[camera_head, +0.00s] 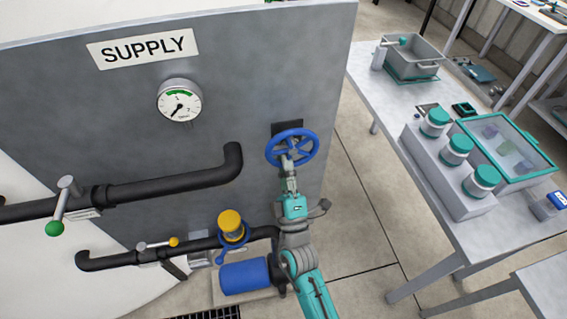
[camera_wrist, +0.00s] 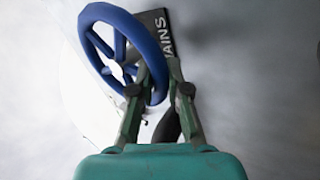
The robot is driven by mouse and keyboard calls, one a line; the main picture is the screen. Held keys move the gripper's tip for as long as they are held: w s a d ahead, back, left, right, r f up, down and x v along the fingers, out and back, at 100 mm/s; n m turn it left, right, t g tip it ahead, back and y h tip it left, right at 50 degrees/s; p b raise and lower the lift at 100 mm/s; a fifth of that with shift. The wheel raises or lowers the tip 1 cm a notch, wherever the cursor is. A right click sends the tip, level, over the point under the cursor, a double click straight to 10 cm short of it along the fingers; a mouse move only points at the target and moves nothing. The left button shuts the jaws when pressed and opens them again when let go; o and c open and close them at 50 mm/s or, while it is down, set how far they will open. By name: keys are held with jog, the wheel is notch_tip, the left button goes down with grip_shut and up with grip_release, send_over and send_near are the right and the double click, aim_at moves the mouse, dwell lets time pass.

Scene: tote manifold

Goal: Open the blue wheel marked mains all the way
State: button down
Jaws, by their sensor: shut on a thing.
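The blue wheel (camera_head: 292,148) with spokes is mounted on the grey panel, near its right edge. It also shows at the upper left of the wrist view (camera_wrist: 125,50). A dark plate (camera_wrist: 160,40) behind it reads "AINS", its first letter hidden by the wheel. My gripper (camera_head: 289,163) is at the lower part of the wheel in the head view. In the wrist view my gripper's two fingers (camera_wrist: 155,80) close around the right side of the wheel's rim. The gripper hides part of the lower rim.
The grey panel (camera_head: 235,90) carries a SUPPLY sign (camera_head: 143,48) and a round gauge (camera_head: 179,101). A black pipe with a green-knobbed lever (camera_head: 59,208) is at the left. A blue pump (camera_head: 245,276) sits below. A table (camera_head: 378,107) with jars stands at the right.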

jog(key=shift+f+n+y, duration=0.1)
jog(key=shift+n+y, duration=0.3)
jog(key=c, duration=1.1)
grip_release()
jog(key=shift+c, duration=0.2)
jog(key=v, duration=1.2)
